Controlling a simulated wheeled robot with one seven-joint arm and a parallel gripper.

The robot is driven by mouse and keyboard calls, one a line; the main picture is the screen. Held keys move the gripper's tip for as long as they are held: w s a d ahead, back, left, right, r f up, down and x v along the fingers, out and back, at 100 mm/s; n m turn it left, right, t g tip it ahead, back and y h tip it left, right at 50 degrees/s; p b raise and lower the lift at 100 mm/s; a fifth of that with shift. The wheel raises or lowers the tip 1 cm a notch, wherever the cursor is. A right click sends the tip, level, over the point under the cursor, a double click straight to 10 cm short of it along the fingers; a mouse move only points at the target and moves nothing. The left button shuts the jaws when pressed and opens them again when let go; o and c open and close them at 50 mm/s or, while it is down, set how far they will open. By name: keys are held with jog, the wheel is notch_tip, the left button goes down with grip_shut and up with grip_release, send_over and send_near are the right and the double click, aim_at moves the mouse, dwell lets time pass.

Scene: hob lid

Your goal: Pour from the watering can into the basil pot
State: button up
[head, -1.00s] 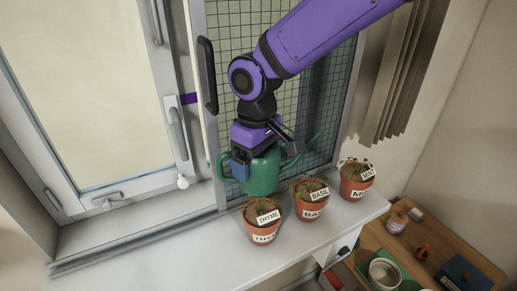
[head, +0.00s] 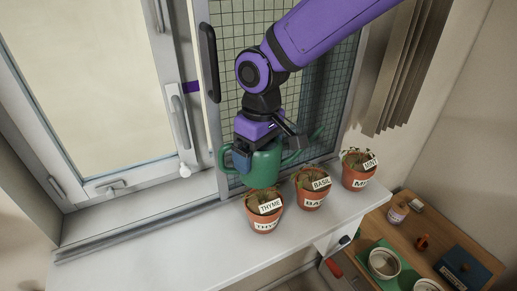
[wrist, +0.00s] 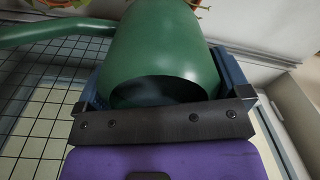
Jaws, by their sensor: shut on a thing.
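The green watering can (head: 262,165) is held upright behind the thyme and basil pots, its spout pointing right. My gripper (head: 262,150) is shut on the can near its top. In the wrist view the can (wrist: 160,45) fills the space between the jaws, with its dark opening facing the camera. The basil pot (head: 311,199) is terracotta with a white BASIL label and a drooping plant. It stands in the middle of the row on the sill, right of the can's body. The spout tip (head: 320,132) is above and behind the basil pot.
The thyme pot (head: 264,221) stands left of the basil pot, and the mint pot (head: 359,180) stands right. A mesh screen (head: 335,100) is close behind the can. The white sill (head: 160,225) is clear on the left. A wooden table (head: 415,222) with small items is lower right.

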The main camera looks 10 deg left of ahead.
jog(key=shift+s+a+f+g+y, duration=0.15)
jog(key=shift+f+y, duration=0.2)
jog(key=shift+f, duration=0.4)
jog(key=shift+w+a+f+g+y, duration=0.15)
jog(key=shift+f+y, duration=0.2)
jog(key=shift+f, duration=0.4)
dwell(1.2)
jog(key=shift+s+a+r+g+y, duration=0.1)
jog(key=shift+r+g+y, duration=0.3)
jog(key=shift+r+y, duration=0.95)
dwell(1.3)
jog(key=shift+d+r+g+y, duration=0.2)
jog(key=shift+r+y, duration=0.3)
jog(key=shift+r, duration=0.35)
jog(key=shift+d+r+g+y, duration=0.1)
jog(key=shift+r+g+y, duration=0.1)
jog(key=shift+r+y, duration=0.45)
dwell(1.2)
